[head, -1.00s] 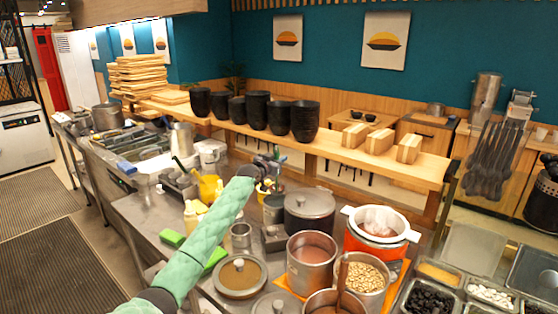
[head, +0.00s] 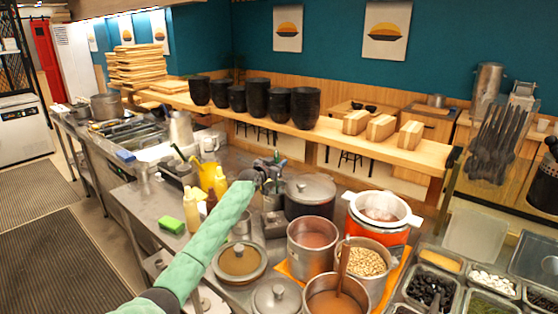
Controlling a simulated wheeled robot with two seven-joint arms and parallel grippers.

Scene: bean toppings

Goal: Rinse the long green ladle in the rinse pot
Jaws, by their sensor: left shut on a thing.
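My left gripper (head: 264,177) is at the end of the green-sleeved arm, above the counter's middle. It is small and dark in the view, and it is shut on the long green ladle (head: 284,163), of which a short green part shows beside the fingers. The rest of the ladle is hidden or too small to tell. A steel container (head: 272,203) stands just below the gripper, and a smaller steel cup (head: 242,226) stands nearer me. I cannot tell for sure which vessel is the rinse pot, or whether the ladle is inside one. My right gripper is not in view.
A lidded dark pot (head: 310,203) stands right of the gripper. Open pots of brown liquid (head: 312,238) and beans (head: 362,262) stand nearer me.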

